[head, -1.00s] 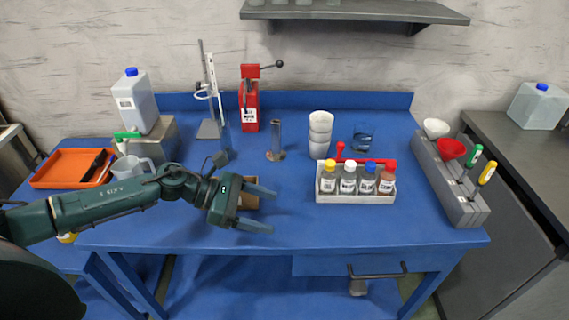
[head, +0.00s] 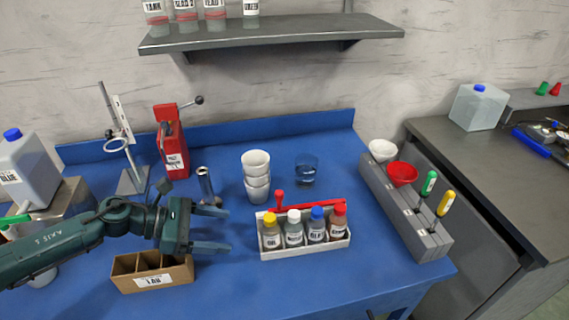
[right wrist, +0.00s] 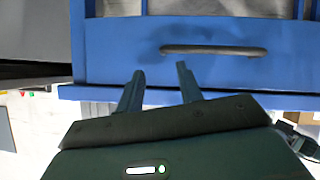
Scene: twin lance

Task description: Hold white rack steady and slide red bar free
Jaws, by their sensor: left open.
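The white rack (head: 300,252) stands on the blue table and holds several small bottles with yellow, white, blue and red caps. The red bar (head: 318,207) lies along the rack's back side, with an upright red knob near its left end; the bottles partly hide it. My left gripper (head: 227,230) is open and empty, to the left of the rack and apart from it, its fingers pointing right towards it. My right gripper (right wrist: 158,82) shows only in the right wrist view, its fingers apart and empty, in front of the table's drawer handle (right wrist: 213,50).
A cardboard box (head: 150,279) sits just below my left gripper. Stacked white cups (head: 257,178) and a blue glass (head: 306,172) stand behind the rack. A grey holder (head: 410,222) with funnels and screwdrivers is at the right. Table in front of the rack is clear.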

